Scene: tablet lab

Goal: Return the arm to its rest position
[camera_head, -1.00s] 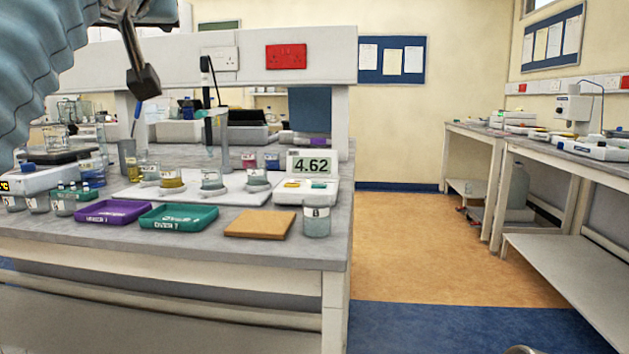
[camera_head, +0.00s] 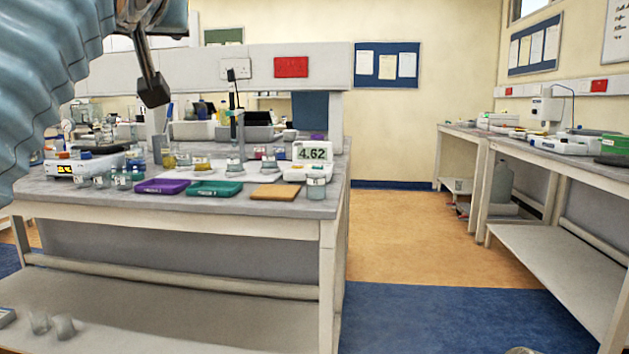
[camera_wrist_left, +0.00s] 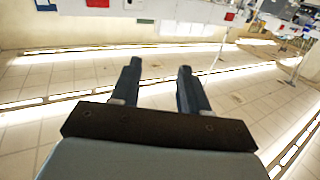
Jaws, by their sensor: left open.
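My left arm comes in from the upper left of the head view, and my left gripper (camera_head: 151,84) hangs in the air, appearing in front of the bench's upright panel. The gripper is open and empty.
A side bench (camera_head: 567,165) stands right. Open floor (camera_head: 395,245) lies between.

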